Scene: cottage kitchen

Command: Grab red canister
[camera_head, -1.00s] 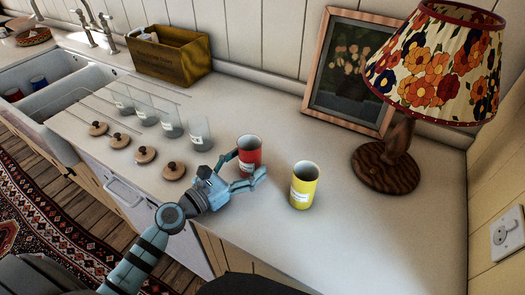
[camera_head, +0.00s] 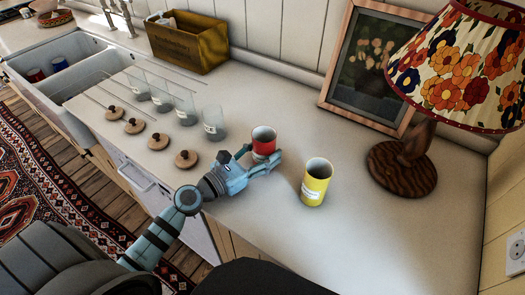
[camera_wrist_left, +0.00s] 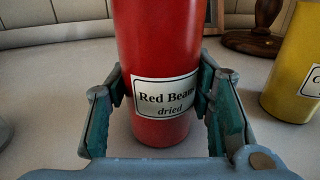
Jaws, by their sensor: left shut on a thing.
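The red canister (camera_head: 264,141) stands upright on the counter in the head view, open at the top. It fills the middle of the left wrist view (camera_wrist_left: 160,50), where its label reads "Red Bean" and "dried". My left gripper (camera_head: 262,163) is shut on the canister, with one finger on each side of its body. Part of the canister's lower body is hidden behind the gripper in the head view. My right gripper is not in view.
A yellow canister (camera_head: 316,183) stands just right of the red one. Several clear glass jars (camera_head: 213,124) and wooden lids (camera_head: 187,159) are to the left. A lamp (camera_head: 403,168), a framed picture (camera_head: 366,70) and a wooden box (camera_head: 187,42) stand behind. The front right counter is clear.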

